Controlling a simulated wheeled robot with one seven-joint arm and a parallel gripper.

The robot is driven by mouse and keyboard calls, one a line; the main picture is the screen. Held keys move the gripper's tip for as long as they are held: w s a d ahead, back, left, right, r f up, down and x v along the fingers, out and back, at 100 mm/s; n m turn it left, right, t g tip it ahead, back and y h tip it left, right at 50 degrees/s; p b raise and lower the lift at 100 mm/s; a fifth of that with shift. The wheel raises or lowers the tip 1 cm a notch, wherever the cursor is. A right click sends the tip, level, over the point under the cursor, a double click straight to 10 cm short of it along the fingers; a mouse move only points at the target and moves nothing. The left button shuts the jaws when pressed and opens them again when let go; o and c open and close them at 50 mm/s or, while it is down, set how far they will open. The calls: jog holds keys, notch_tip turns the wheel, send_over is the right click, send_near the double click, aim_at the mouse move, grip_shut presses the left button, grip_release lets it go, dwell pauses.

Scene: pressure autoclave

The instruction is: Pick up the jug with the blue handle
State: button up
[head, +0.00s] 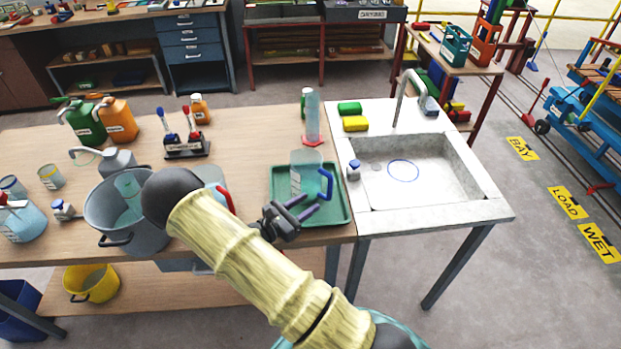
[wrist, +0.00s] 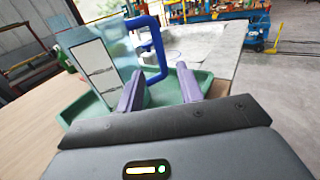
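The jug with the blue handle (head: 305,171) is clear, has a white label, and stands upright in a green tray (head: 342,213) on the wooden bench. Its blue handle (head: 326,184) points right. My gripper (head: 300,206) is at the tray's front, close to the jug and apart from it. In the wrist view my gripper (wrist: 161,85) has its two purple fingers parted with nothing between them. The jug (wrist: 100,60) is just beyond and left there, and its blue handle (wrist: 157,50) shows past the left finger.
A sink (head: 420,165) adjoins the tray's right side. Behind the tray stands a measuring cylinder (head: 312,115) on a red base. A large grey pot (head: 105,205) and a container with a red handle (head: 222,195) are to the left. Bottles stand farther back.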

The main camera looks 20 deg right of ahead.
aim_at(328, 189)
jog(key=p+x, duration=0.1)
jog(key=x, duration=0.3)
jog(key=shift+d, duration=0.15)
jog(key=p+x, duration=0.2)
jog(key=x, duration=0.2)
jog(key=shift+d+r, duration=0.15)
jog(key=shift+d, duration=0.2)
jog(key=shift+w+d, duration=0.2)
jog(key=shift+d, duration=0.05)
grip_shut()
